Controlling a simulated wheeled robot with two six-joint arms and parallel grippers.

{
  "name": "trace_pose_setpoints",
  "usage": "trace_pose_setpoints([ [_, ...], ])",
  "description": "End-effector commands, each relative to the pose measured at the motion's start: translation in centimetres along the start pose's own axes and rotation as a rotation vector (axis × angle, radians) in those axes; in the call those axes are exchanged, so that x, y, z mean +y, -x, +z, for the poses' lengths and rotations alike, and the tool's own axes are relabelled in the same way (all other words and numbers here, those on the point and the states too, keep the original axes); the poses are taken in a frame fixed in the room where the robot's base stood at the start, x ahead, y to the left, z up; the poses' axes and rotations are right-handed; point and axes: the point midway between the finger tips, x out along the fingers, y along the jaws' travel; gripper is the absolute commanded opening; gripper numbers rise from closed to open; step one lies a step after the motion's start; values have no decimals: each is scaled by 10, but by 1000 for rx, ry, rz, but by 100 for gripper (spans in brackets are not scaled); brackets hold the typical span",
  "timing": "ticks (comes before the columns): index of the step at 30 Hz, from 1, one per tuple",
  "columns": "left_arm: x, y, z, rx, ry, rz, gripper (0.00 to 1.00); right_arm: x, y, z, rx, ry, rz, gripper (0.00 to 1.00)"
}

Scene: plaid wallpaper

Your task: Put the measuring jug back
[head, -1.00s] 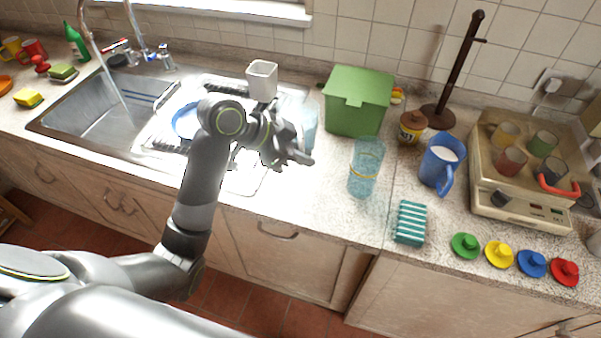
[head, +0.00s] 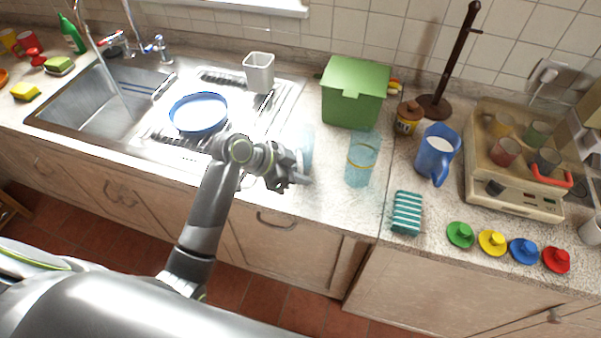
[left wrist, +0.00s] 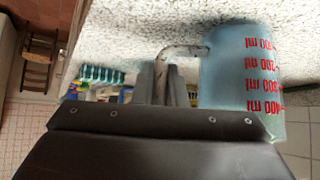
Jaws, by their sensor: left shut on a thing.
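The measuring jug (head: 306,148) is a pale blue see-through vessel. In the head view it shows beside the end of my left arm, partly hidden by the gripper. In the left wrist view the jug (left wrist: 238,68) fills the right side, with red millilitre marks that read upside down. My left gripper (head: 297,180) is shut on the jug's handle (left wrist: 185,50); the fingers also show in the left wrist view (left wrist: 168,85). I cannot tell whether the jug's base touches the counter. My right gripper is not in view.
A clear glass with a yellow band (head: 361,160) stands to the right, before a green box (head: 353,92). The sink (head: 95,100) and drainer, with a blue-rimmed dish (head: 198,112), are left. Counter between is clear.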

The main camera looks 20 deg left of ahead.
Motion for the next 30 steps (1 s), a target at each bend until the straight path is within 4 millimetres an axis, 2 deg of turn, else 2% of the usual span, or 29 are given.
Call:
trace_pose_setpoints([
  [8, 0, -2, 1, 3, -3, -2, 0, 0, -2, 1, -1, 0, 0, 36],
  [9, 0, -2, 2, 0, 0, 0, 17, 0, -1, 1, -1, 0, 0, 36],
  [13, 0, -2, 2, 0, 0, 0, 34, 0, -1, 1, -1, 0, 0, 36],
  [24, 0, 3, 0, 0, 0, -1, 34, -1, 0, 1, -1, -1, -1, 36],
  [26, -1, 9, 0, 0, -2, -3, 34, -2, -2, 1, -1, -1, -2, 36],
  [30, -1, 33, 1, -3, -5, -4, 34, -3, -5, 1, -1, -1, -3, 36],
])
